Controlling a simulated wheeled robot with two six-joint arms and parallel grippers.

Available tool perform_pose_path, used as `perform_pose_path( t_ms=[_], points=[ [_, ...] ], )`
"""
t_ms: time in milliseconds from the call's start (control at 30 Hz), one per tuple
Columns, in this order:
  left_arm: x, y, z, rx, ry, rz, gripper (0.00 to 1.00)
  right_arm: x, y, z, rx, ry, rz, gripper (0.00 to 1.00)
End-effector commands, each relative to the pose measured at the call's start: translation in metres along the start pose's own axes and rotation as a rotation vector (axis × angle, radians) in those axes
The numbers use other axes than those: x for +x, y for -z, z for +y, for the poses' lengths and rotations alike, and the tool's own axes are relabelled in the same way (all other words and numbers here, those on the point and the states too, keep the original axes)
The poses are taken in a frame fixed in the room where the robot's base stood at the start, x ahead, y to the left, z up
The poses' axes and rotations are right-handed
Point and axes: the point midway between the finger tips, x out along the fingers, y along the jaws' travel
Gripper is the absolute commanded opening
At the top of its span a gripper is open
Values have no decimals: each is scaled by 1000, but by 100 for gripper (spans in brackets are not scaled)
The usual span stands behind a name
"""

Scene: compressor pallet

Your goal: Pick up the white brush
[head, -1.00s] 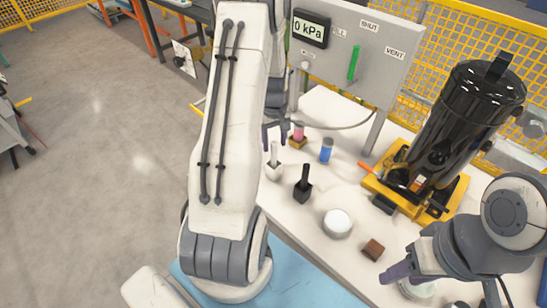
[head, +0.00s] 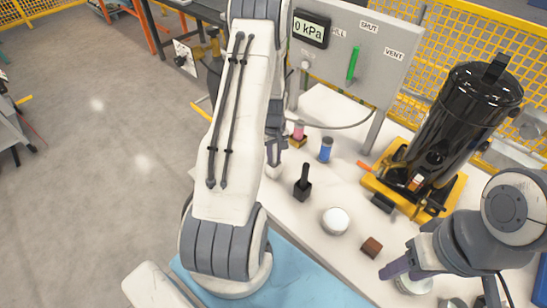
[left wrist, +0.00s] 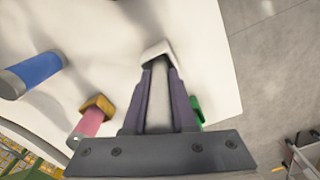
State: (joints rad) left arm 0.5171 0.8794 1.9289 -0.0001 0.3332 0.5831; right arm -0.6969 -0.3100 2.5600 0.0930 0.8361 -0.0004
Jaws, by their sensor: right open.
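The white brush (head: 273,170) stands upright on the white table in the head view, its upper part mostly covered by my left gripper (head: 275,145). In the left wrist view, the pale brush handle (left wrist: 159,95) runs between the purple fingers of my left gripper (left wrist: 159,80). Both fingers lie close along the handle and look shut on it. The wider white brush head (left wrist: 158,50) shows beyond the fingertips. My right gripper (head: 440,280) is open at the lower right, over a round white-rimmed item (head: 412,286).
A black brush (head: 303,184), blue bottle (head: 326,149), pink bottle (head: 298,131), white round tub (head: 336,221) and brown block (head: 371,247) stand nearby. A gauge panel (head: 352,50) stands behind. A black cylinder (head: 460,125) sits on a yellow base at right.

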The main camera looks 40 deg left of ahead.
Motion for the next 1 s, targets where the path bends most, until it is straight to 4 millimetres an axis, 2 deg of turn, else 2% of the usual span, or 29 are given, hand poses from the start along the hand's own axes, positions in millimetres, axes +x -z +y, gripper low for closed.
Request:
perform_pose_path(
  t_ms=[367,467,800,1000],
  points=[
    [-4,1,0,0,-1,2,0,1,0,0,0,0,0,50],
    [-15,1,1,0,-2,3,0,3,0,0,0,0,0,50],
    [-81,1,1,0,-3,4,0,11,-1,1,0,0,0,50],
    [-99,0,0,0,-1,1,0,12,-1,1,0,0,0,50]
  ],
)
